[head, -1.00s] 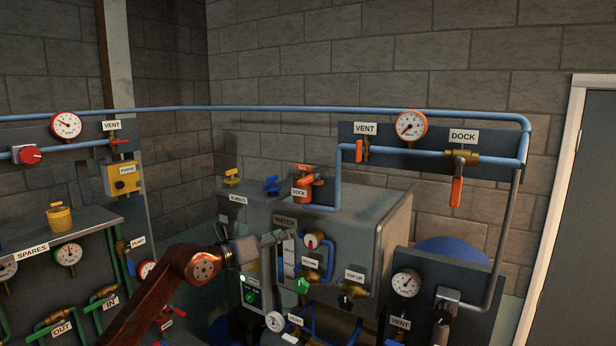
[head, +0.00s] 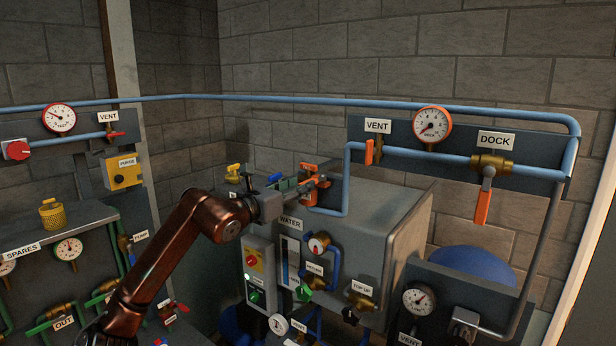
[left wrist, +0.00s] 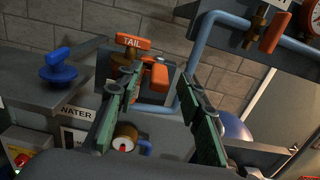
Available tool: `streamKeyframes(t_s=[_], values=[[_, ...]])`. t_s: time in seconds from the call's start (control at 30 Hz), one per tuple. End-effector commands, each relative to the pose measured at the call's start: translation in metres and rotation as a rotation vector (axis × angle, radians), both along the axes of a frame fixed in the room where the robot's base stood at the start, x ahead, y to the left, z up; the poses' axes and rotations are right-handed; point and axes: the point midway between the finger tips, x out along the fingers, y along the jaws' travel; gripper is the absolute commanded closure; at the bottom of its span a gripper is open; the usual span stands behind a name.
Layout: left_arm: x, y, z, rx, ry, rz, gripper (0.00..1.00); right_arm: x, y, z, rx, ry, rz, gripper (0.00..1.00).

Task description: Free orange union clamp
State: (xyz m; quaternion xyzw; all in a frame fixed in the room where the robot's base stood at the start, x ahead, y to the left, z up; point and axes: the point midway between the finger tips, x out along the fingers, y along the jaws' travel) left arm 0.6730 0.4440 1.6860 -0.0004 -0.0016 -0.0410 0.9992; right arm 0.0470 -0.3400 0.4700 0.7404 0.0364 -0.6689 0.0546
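The orange union clamp (head: 309,197) sits at the pipe end on top of the grey water box, partly hidden by my left gripper. In the left wrist view an orange piece (left wrist: 156,73) shows between and beyond the fingers, below an orange handle labelled TAIL (left wrist: 131,41). My left gripper (head: 297,184) is at the clamp in the head view. In the left wrist view its two green-padded fingers (left wrist: 160,78) are spread wide, with nothing gripped between them. I cannot tell whether a finger touches the clamp. My right gripper is not in view.
A panel with VENT and DOCK valves (head: 487,172) hangs on the right.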

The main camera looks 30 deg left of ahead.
Motion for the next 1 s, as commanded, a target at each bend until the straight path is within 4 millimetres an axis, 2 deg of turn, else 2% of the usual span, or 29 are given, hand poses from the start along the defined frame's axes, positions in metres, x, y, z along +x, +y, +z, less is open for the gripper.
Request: streamKeyframes(t_s=[0.1,0.2,0.5,0.63,1.0], values=[[0.019,-0.003,0.003,-0.003,0.001,-0.003,0.65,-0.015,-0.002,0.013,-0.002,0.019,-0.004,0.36],[0.031,-0.003,0.003,-0.004,0.001,-0.001,0.65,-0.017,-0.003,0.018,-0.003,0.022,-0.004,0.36],[0.042,-0.001,-0.001,0.001,0.002,0.004,0.65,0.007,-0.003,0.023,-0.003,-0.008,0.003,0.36],[0.042,-0.001,-0.001,0.001,0.002,0.004,0.65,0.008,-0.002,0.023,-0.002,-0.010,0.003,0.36],[0.042,-0.001,-0.001,0.000,0.002,0.003,0.90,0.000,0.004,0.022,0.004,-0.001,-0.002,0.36]])
